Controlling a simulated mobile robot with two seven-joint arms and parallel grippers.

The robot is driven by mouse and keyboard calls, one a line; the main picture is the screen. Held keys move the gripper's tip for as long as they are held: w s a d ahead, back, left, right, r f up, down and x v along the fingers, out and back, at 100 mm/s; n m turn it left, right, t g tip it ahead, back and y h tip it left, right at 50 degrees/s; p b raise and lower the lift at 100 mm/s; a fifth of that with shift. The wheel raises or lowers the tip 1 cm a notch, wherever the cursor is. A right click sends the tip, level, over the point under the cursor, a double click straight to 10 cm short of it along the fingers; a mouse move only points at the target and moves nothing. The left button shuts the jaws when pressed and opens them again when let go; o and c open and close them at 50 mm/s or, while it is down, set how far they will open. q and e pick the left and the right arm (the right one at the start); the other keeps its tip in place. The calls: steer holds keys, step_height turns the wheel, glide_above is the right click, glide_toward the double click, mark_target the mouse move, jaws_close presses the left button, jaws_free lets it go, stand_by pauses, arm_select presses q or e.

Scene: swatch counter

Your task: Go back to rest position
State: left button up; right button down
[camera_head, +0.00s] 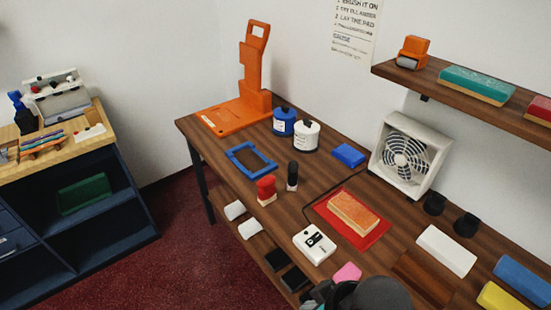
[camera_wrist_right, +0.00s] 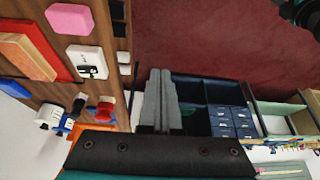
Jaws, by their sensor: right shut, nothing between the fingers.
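My right gripper (camera_head: 335,293) is at the bottom edge of the head view, in front of the workbench (camera_head: 405,238) and partly cut off by the frame. In the right wrist view its two grey fingers (camera_wrist_right: 160,75) are together and hold nothing. They are over the floor beside the bench edge, apart from the objects. My left gripper shows in neither view.
A pink block (camera_head: 347,273) lies near the right gripper, close to the bench's front edge. A white switch box (camera_head: 314,243) and a sponge on a red mat (camera_head: 330,216) are farther back. Red floor (camera_head: 180,265) is clear between bench and blue cabinet (camera_head: 105,240).

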steer(key=s+d+m+h, duration=0.3)
steer(key=s+d+m, duration=0.3)
steer(key=d, duration=0.4)
step_height(320, 180, down, 28)
steer(key=s+r+g+b, duration=0.1)
steer(key=b, duration=0.5)
arm_select(q)
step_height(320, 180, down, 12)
steer(key=b, duration=0.6)
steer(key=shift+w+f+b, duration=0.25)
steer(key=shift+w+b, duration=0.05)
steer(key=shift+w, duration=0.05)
arm_select(e)
steer(key=s+d+f+g, duration=0.1)
steer(key=s+f, duration=0.7)
steer(key=f, duration=0.3)
steer(key=s+d+f, duration=0.1)
steer(key=s+f, duration=0.7)
steer(key=f, duration=0.3)
steer(key=shift+d+g, duration=0.15)
steer(key=shift+g, duration=0.25)
